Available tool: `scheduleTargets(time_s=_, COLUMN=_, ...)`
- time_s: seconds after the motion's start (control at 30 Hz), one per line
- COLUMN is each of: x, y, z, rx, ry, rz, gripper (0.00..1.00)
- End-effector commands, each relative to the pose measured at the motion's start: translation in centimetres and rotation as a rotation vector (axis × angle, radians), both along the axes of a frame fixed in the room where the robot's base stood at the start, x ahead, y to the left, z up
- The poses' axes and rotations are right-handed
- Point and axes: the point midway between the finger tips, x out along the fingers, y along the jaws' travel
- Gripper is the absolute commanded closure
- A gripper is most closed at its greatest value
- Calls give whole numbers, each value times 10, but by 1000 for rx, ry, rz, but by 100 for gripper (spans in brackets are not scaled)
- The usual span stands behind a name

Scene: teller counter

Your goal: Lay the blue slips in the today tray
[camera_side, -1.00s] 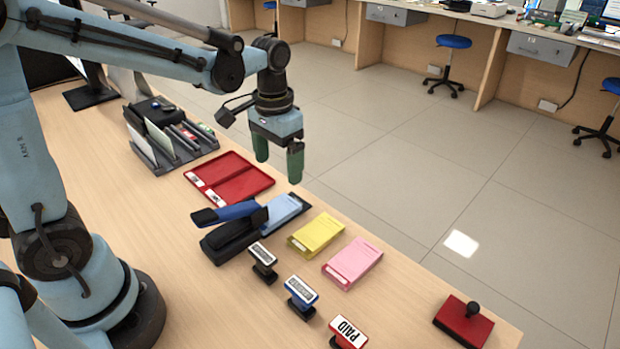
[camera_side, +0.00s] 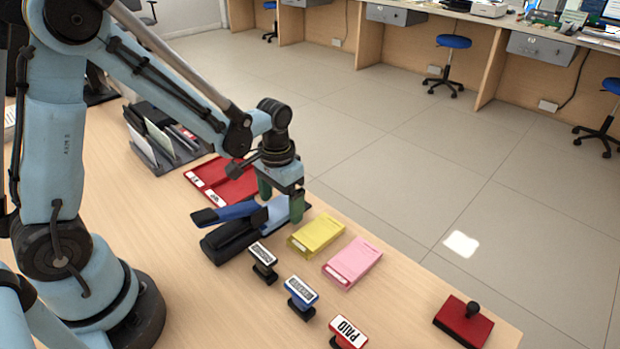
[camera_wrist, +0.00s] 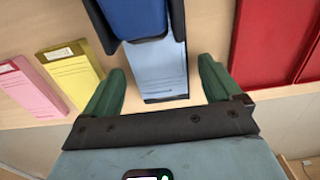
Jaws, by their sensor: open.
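The blue slips (camera_side: 284,208) lie on the wooden counter, beside a blue and black stapler (camera_side: 235,226) that covers part of them. In the wrist view the blue slips (camera_wrist: 158,75) lie between the two green fingers, with the stapler (camera_wrist: 135,18) over their far end. My gripper (camera_side: 281,206) is open, low over the slips, one finger to each side. I cannot tell whether the fingers touch the counter. The red tray (camera_side: 238,188) with white labels is just behind and left of my gripper; its edge also shows in the wrist view (camera_wrist: 262,45). I cannot read its labels.
Yellow slips (camera_side: 317,235) and pink slips (camera_side: 352,262) lie right of the blue ones. Several stamps, including PAID (camera_side: 347,332), stand in front. A grey sorter (camera_side: 165,150) stands at the back left. A red pad (camera_side: 463,321) lies at the front right.

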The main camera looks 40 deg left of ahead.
Motion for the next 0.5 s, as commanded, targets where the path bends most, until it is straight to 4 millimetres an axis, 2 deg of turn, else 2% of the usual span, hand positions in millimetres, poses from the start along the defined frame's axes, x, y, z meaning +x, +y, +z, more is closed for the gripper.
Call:
scheduleTargets(time_s=0.17, x=0, y=0, z=0, rx=0, ry=0, rz=0, gripper=10)
scheduleTargets(time_s=0.5, x=0, y=0, z=0, rx=0, ry=0, rz=0, gripper=62)
